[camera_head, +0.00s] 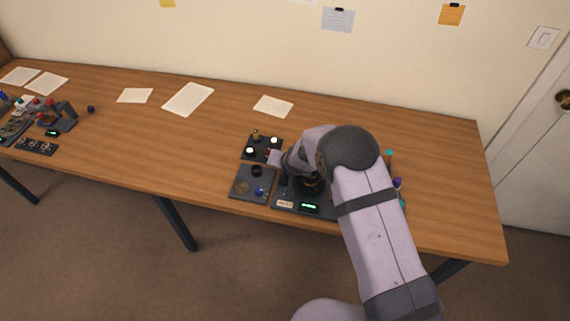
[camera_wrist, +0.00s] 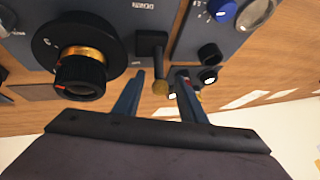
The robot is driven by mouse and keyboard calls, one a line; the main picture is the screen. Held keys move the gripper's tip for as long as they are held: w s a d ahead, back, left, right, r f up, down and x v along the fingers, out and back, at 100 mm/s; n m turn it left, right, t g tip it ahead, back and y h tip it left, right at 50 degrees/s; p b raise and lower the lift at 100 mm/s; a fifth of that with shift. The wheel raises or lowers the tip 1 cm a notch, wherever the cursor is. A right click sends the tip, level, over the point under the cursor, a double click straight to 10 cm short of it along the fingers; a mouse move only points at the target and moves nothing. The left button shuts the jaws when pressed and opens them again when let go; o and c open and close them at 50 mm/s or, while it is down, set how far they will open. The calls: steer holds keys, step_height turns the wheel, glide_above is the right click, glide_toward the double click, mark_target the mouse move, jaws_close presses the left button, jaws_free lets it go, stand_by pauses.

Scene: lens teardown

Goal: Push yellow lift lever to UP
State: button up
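The lift lever (camera_wrist: 159,62) shows in the wrist view as a dark arm with a dull yellow round tip, set in a dark block on the grey device panel (camera_wrist: 115,12). My gripper (camera_wrist: 160,76) is open, with one blue-grey finger on each side of the yellow tip. Gaps show between the tip and both fingers, so it is not gripped. In the head view, the device (camera_head: 284,204) is partly covered by my arm, and the lever and fingertips cannot be made out.
A black cylinder with a brass ring (camera_wrist: 80,72) stands close beside the lever in the wrist view.

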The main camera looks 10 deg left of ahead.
steer(key=shift+r, duration=0.1)
steer(key=v, duration=0.7)
steer(key=shift+s+b, duration=0.15)
steer(key=shift+b, duration=0.2)
